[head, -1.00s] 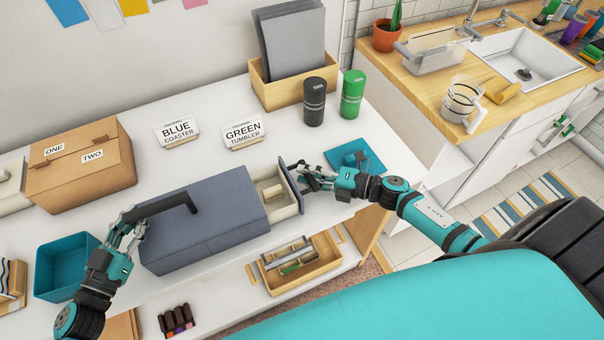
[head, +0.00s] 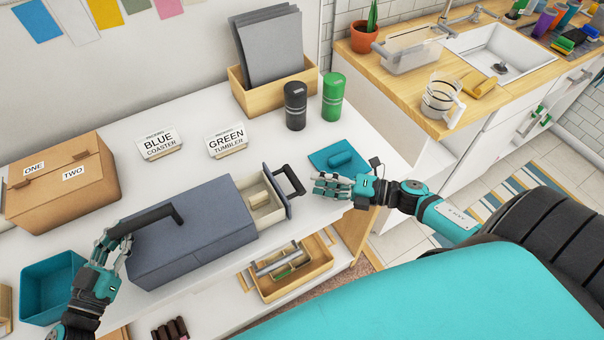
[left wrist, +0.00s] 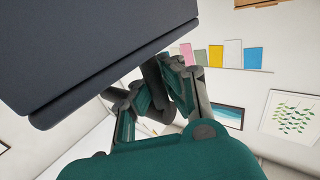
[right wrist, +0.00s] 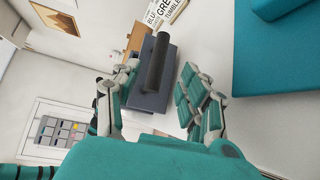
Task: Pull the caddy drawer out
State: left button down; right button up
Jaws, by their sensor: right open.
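The blue-grey caddy (head: 195,245) lies on the white table. Its drawer (head: 268,213) is pulled partway out of the right end, showing a cream interior with a light block inside. The drawer's black handle (head: 290,178) is free. My right gripper (head: 322,186) is open and empty, just right of the handle and apart from it. The right wrist view shows the dark handle (right wrist: 158,62) beyond its spread fingers. My left gripper (head: 112,245) is at the caddy's left end, by the black top handle (head: 150,218). Its grip is hidden; the caddy (left wrist: 90,50) fills the left wrist view's upper left.
A teal pad with a teal piece (head: 342,158) lies behind my right gripper. Dark (head: 295,105) and green (head: 333,97) tumblers stand at the back. A cardboard box (head: 62,185) and teal bin (head: 50,288) are left. A wooden tray (head: 290,270) sits on the lower shelf.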

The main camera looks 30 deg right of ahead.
jog(key=shift+v, duration=2.2)
pick_arm(q)
jog(key=c, duration=1.4)
grip_release()
jog(key=shift+d, duration=0.1)
jog(key=shift+s, duration=0.1)
jog(key=shift+s+a, duration=0.25)
jog(key=shift+a, duration=0.05)
jog(key=v, duration=1.1)
jog(key=shift+o, duration=0.4)
jog(key=shift+a, duration=0.1)
jog(key=o, duration=0.4)
